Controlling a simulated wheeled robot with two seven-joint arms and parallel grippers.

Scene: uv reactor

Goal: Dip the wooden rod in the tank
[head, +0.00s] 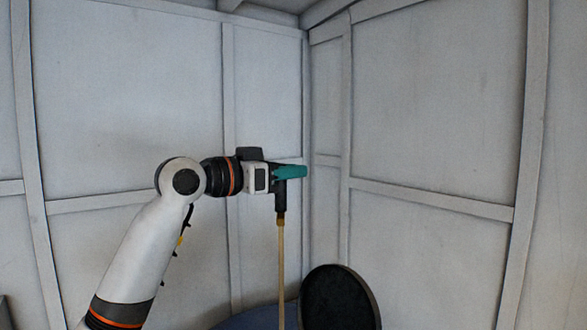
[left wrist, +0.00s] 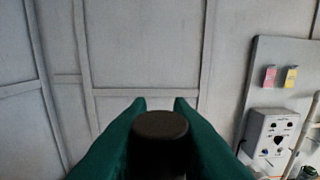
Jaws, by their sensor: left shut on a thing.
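My left gripper (head: 294,172), with teal fingers, is shut on the black top of the wooden rod (head: 282,270). The rod hangs upright below the gripper, and its lower end runs out of the bottom of the head view. In the left wrist view the fingers (left wrist: 160,104) close around the round black top (left wrist: 160,125). A blue rounded thing, perhaps the tank (head: 250,319), shows at the bottom edge behind or around the rod; I cannot tell whether the rod is inside it. My right gripper is not in view.
A dark round disc, like a raised lid (head: 340,299), stands just right of the rod. Pale panelled walls (head: 430,110) meet in a corner behind. The left wrist view shows a grey control box (left wrist: 271,138) and a board with pink and yellow tags (left wrist: 291,77).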

